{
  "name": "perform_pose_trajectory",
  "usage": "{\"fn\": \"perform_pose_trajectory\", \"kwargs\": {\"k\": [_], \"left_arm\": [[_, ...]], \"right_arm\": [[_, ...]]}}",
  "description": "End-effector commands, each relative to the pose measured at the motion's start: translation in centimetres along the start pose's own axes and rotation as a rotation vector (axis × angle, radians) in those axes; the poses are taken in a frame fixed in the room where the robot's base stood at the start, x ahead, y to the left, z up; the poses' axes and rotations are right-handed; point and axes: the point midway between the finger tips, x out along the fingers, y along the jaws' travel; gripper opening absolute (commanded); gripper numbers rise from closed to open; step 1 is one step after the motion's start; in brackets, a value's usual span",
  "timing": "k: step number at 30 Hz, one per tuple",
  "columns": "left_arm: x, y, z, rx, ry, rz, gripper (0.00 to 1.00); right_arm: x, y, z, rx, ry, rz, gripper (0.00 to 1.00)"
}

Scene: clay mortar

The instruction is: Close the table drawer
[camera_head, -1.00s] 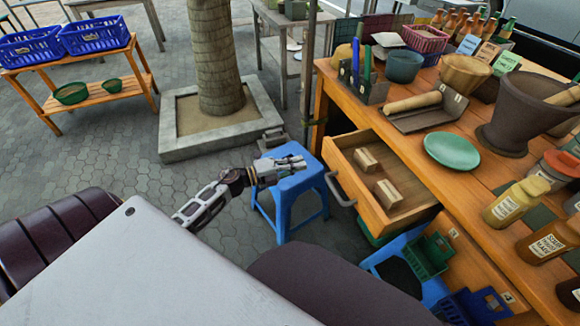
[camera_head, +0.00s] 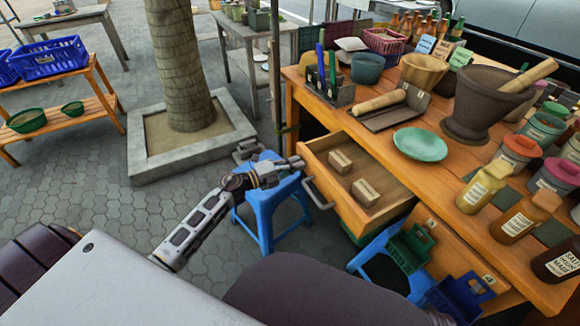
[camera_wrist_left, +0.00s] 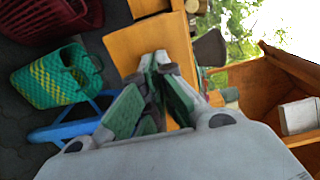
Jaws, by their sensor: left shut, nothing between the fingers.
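The table drawer (camera_head: 350,205) stands pulled out from the wooden table (camera_head: 410,165). Two small light blocks (camera_head: 365,192) lie in it, and a grey handle (camera_head: 318,193) is on its front. My left gripper (camera_head: 298,163) is shut and empty, just beyond the drawer's front left corner. In the head view I cannot tell whether it touches the drawer. In the left wrist view the closed fingers (camera_wrist_left: 160,62) point toward an orange wooden panel (camera_wrist_left: 140,45), and the open drawer (camera_wrist_left: 255,90) shows at the right. My right gripper is not in view.
A blue stool (camera_head: 265,210) stands under my left gripper. Green (camera_head: 408,248) and blue (camera_head: 460,297) baskets are below the drawer on the right. The tabletop holds a green plate (camera_head: 420,144), a mortar (camera_head: 480,105) and several jars.

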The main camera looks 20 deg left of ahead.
Motion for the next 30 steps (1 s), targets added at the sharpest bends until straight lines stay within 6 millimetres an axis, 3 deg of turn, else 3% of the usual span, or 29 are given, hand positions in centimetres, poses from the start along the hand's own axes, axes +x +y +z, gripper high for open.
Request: {"fn": "perform_pose_trajectory", "kwargs": {"k": [20, 30], "left_arm": [[0.7, -0.1, 0.0, 0.0, -0.001, 0.0, 0.0], [3.4, -0.2, 0.0, 0.0, 0.0, -0.001, 0.0]], "right_arm": [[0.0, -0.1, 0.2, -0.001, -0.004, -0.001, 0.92], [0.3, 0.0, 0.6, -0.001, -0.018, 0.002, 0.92]]}}
